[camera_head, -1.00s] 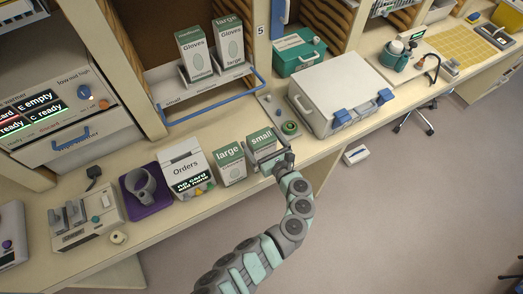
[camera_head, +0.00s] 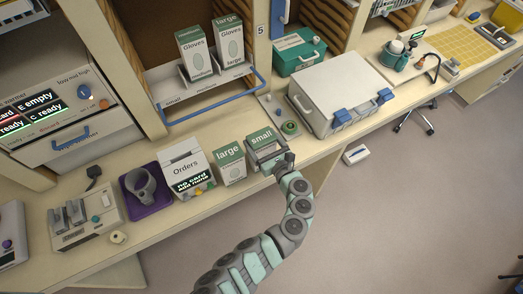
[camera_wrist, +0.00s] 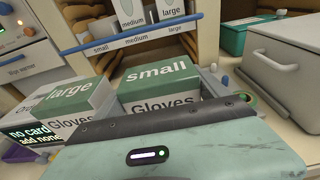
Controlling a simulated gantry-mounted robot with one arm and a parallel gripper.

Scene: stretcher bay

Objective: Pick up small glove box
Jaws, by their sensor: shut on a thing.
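The small glove box (camera_head: 262,138) is green and white with "small" on its top. It stands upright near the counter's front edge, and its top also shows in the wrist view (camera_wrist: 158,83). My gripper (camera_head: 267,155) is at the front of this box and shut on it. In the wrist view my gripper's body hides the lower part of the box, and the fingertips are hard to make out. Whether the box is clear of the counter cannot be told. The large glove box (camera_head: 230,163) stands close to its left.
The white Orders box (camera_head: 186,168) and purple tray (camera_head: 150,206) are further left. Behind is a glove rack (camera_head: 208,95) with a blue rail, holding medium and large boxes. A white case (camera_head: 338,90) with blue latches stands right, and a green round item (camera_head: 290,128) lies between.

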